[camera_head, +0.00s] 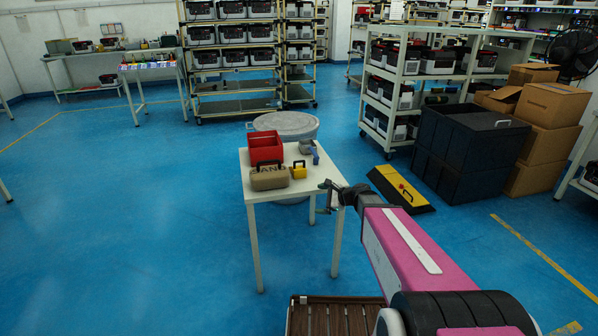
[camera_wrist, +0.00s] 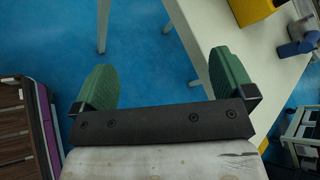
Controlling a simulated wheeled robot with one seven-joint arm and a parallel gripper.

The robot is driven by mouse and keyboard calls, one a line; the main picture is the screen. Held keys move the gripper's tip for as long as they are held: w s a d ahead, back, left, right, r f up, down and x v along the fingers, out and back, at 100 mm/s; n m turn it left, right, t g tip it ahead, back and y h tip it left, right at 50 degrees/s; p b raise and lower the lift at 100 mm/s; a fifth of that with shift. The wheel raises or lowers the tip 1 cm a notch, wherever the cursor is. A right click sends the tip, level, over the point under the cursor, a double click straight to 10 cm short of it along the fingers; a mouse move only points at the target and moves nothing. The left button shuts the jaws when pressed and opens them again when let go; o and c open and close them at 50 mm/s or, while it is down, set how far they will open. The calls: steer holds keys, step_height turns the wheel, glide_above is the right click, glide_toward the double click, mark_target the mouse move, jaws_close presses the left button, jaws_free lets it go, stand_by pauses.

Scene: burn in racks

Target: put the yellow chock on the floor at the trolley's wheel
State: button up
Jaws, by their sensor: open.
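The small yellow chock (camera_head: 298,171) with a dark handle stands on the white table (camera_head: 281,191), at its right side. Part of it also shows at the top of the wrist view (camera_wrist: 250,12). My gripper (camera_head: 326,193) is at the right edge of the table, to the right of the chock and apart from it. In the wrist view my gripper (camera_wrist: 165,75) has its two green pads wide apart with nothing between them. The trolley (camera_head: 397,95) is a white wheeled rack with dark-and-white units, behind and to the right of the table.
A sandbag (camera_head: 269,178), a red bin (camera_head: 265,149) and a blue-grey tool (camera_head: 314,153) share the tabletop. A yellow-and-black wedge (camera_head: 400,188) lies on the floor before the trolley. Dark crates (camera_head: 465,155) and cardboard boxes (camera_head: 553,103) stand right. Blue floor at left is clear.

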mark_target(302, 169)
steer(key=w+r+m+t, duration=0.1)
steer(key=w+m+t, duration=0.1)
steer(key=w+m, duration=0.1)
steer(key=w+r+m+t+y, duration=0.1)
steer(key=w+r+m+t, duration=0.1)
steer(key=w+m, duration=0.1)
steer(key=w+r+m+t+y, duration=0.1)
steer(key=w+m+t, duration=0.1)
steer(key=m, duration=0.2)
steer(key=shift+w+d+r, duration=0.3)
steer(key=shift+w+r, duration=0.05)
steer(key=shift+w, duration=0.05)
steer(key=x, duration=1.2)
steer(key=shift+s+r, duration=0.1)
steer(key=c, duration=1)
step_height(302, 169, up, 9)
steer(key=shift+r, duration=0.1)
steer(key=shift+n+g+y, duration=0.4)
steer(key=shift+g+y, duration=0.1)
steer(key=s+a+v, duration=0.1)
steer(key=v, duration=0.9)
steer(key=s+a+r+v, duration=0.1)
steer(key=s+v, duration=0.1)
steer(key=v, duration=0.9)
steer(key=s+a+v, duration=0.1)
steer(key=v, duration=0.9)
steer(key=shift+s+d+r, duration=0.25)
steer(key=shift+s+r, duration=0.15)
